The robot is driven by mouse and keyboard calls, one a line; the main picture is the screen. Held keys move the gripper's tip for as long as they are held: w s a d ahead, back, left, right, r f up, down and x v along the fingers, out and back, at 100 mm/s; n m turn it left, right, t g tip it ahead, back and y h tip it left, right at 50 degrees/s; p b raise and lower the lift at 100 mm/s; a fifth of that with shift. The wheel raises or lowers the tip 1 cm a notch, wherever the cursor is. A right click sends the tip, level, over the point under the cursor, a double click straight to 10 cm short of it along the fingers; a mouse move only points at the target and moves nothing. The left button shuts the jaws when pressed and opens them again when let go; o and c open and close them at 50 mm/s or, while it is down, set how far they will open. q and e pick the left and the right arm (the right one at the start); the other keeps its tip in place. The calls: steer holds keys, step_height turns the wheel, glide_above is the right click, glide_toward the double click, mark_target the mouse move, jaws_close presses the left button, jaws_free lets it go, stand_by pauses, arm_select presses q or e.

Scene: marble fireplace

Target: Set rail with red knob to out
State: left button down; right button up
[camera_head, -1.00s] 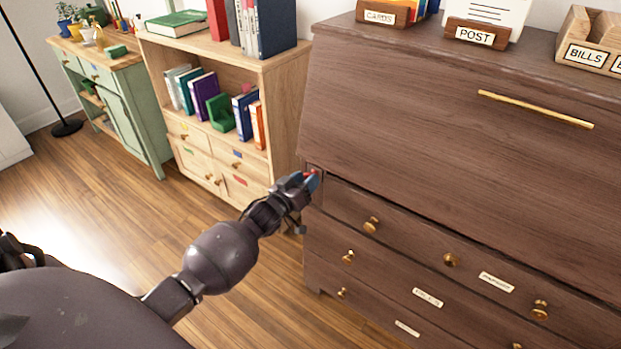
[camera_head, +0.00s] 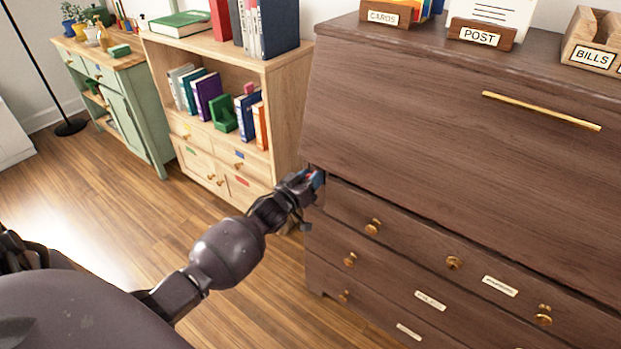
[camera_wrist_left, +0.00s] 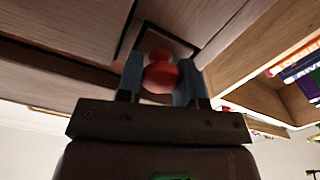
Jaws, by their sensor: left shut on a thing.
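The red knob (camera_wrist_left: 161,75) shows between the two blue fingers of my left gripper (camera_wrist_left: 160,82) in the left wrist view. The gripper is shut on it. The rail's square end (camera_wrist_left: 165,42) is behind the knob, at the desk's front left corner. In the head view my left gripper (camera_head: 312,179) is at the upper left corner of the dark wooden desk (camera_head: 420,120), just below the slanted lid. There the knob is mostly hidden by the fingers. How far the rail sticks out cannot be told. My right gripper is not in view.
Several drawers with brass knobs (camera_head: 373,227) lie below the lid, which has a long brass handle (camera_head: 540,110). A light wooden bookcase (camera_head: 285,95) stands close to the left of the desk. The wooden floor (camera_head: 110,210) in front is clear.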

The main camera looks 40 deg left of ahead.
arm_select(q)
steer(key=s+p, duration=0.9)
steer(key=s, duration=1.6)
steer(key=shift+s+f+p, duration=0.2)
steer(key=shift+p, duration=0.1)
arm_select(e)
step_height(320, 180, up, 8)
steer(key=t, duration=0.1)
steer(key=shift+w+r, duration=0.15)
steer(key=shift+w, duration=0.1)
arm_select(q)
steer(key=c, duration=1.2)
jaws_free()
steer(key=shift+o, duration=0.8)
steer(key=shift+s, duration=0.1)
steer(key=s, duration=1.1)
steer(key=shift+r, duration=0.15)
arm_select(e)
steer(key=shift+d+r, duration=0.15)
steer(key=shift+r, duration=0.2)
